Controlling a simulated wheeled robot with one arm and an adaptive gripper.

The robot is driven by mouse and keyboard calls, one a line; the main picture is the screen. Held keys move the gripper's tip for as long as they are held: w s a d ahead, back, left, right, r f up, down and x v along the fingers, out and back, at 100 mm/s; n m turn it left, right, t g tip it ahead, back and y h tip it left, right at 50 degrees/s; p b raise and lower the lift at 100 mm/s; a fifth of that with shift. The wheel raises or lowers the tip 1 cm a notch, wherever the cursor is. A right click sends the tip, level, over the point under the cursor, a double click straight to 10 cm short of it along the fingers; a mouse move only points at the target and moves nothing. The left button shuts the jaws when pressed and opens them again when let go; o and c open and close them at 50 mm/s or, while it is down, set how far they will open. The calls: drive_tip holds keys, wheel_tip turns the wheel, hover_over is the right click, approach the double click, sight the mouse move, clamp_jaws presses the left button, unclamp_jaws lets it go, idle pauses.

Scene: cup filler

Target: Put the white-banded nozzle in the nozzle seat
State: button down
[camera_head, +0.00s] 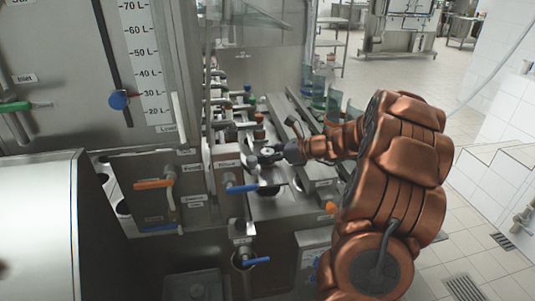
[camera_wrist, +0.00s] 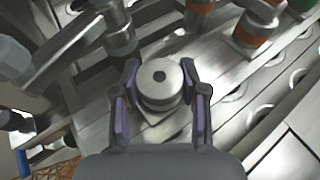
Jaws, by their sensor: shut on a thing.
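My gripper (camera_head: 275,153) is at the filler's steel deck, reaching in from the right. In the wrist view my gripper (camera_wrist: 159,78) has its two purple-padded fingers closed on the sides of a round metal nozzle (camera_wrist: 160,88) with a dark hole in its top. The nozzle looks upright, and it also shows small in the head view (camera_head: 267,152). Its lower part and any white band are hard to make out. A light plate lies below it; I cannot tell whether they touch. I cannot pick out the nozzle seat with certainty.
Orange-banded metal parts (camera_wrist: 250,38) stand beyond the nozzle, and a steel cylinder with a pipe (camera_wrist: 118,32) is close at upper left. A rail with round holes (camera_wrist: 258,115) runs along the right. A blue-handled valve (camera_head: 242,188) is in front of the deck.

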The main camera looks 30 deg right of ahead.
drive_tip(key=shift+f, duration=0.1)
drive_tip(key=c, duration=0.6)
unclamp_jaws()
drive_tip(key=b+v, duration=0.2)
drive_tip(key=v, duration=1)
